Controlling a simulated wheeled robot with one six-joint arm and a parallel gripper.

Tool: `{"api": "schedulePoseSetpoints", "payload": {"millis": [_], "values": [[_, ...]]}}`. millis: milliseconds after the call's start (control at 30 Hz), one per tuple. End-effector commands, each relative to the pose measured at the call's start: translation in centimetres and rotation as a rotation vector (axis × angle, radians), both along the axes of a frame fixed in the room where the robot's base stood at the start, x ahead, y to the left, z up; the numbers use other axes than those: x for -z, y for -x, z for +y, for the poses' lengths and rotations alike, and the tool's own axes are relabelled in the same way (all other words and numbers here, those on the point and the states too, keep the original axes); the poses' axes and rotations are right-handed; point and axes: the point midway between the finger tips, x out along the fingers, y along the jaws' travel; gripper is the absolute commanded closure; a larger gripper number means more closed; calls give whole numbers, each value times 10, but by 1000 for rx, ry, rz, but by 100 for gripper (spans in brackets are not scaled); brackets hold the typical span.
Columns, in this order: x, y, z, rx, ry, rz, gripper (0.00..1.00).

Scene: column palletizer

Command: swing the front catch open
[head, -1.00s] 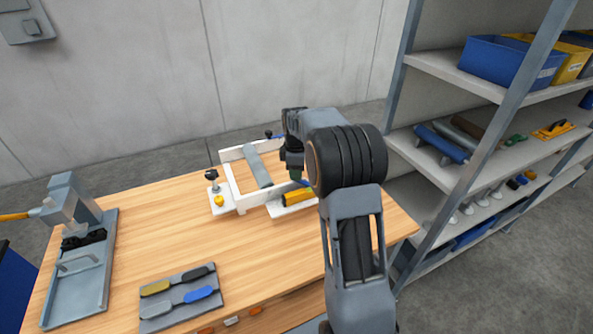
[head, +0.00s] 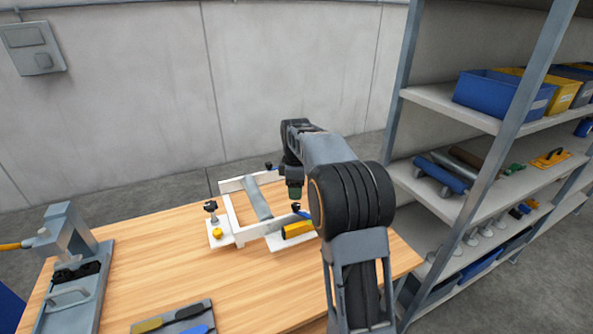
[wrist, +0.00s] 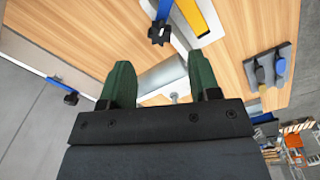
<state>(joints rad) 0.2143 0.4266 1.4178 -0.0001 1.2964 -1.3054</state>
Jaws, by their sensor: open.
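A white frame fixture (head: 228,212) stands on the wooden bench, with a grey bar (head: 256,198) across it. At its right side a blue arm with a black star knob (head: 297,207) lies near a yellow block (head: 298,229); I take this for the front catch. It also shows in the wrist view, blue arm and black knob (wrist: 160,32) beyond my fingertips, beside the yellow block (wrist: 200,18). A second blue arm with a black knob (wrist: 71,98) is at left there. My gripper (head: 294,192) is above the knob. Its green fingers (wrist: 160,85) are apart and empty.
A grey press (head: 70,240) stands at the bench's left, and a tool tray (head: 175,318) lies at the front. A shelf rack (head: 440,98) with bins rises close on the right. The bench (head: 150,270) is clear left of the fixture.

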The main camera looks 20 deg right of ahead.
Motion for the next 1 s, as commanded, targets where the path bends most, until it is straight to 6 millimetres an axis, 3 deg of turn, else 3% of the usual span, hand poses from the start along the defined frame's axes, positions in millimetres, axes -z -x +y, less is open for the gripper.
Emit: {"api": "schedulePoseSetpoints", "payload": {"millis": [200,400,600,1000], "values": [[-42,-1,0,0,0,-3,43],[-66,0,0,0,0,-1,43],[-76,0,0,0,0,1,43],[-76,0,0,0,0,1,43]]}}
